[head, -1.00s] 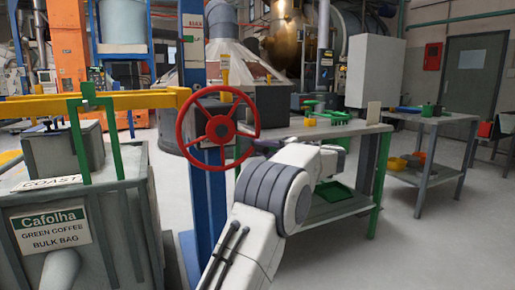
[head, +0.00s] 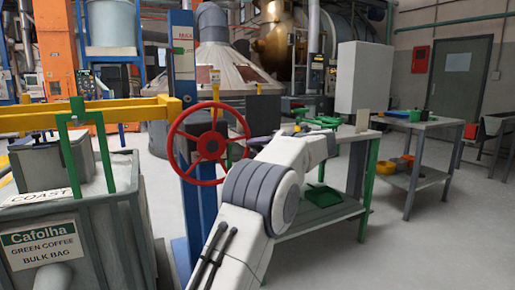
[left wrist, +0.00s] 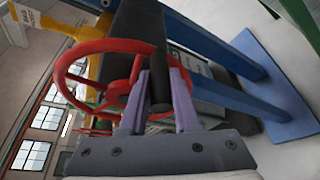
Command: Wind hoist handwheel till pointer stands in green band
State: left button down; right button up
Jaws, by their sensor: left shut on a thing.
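The red handwheel (head: 171,133) stands on the front of the blue column (head: 198,205). It also shows in the left wrist view (left wrist: 72,62). My left gripper (left wrist: 160,85) is shut on a dark round handle (left wrist: 161,98) at the wheel, with one purple finger on each side. In the head view my left arm hides most of the grip at the wheel's right side. I cannot make out the pointer or the green band. My right gripper is not in view.
A yellow beam (head: 90,115) crosses left of the wheel, with a green frame (head: 85,150) over the grey coffee bin (head: 125,230). A green-legged workbench (head: 330,214) stands behind my arm at the right.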

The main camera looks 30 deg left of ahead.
pick_arm(q)
jog(key=shift+s+a+r, duration=0.25)
jog(key=shift+r, duration=0.2)
jog(key=c, duration=0.9)
grip_release()
jog(key=shift+c, duration=0.2)
jog(key=shift+o, duration=1.4)
jog(key=shift+s+a, duration=0.1)
jog(key=shift+s, duration=0.05)
jog(key=shift+f, duration=0.1)
jog(key=shift+d, duration=0.25)
jog(key=shift+d, duration=0.3)
jog(key=p+v, duration=0.1)
jog(key=v, duration=0.8)
jog(key=shift+d, duration=0.3)
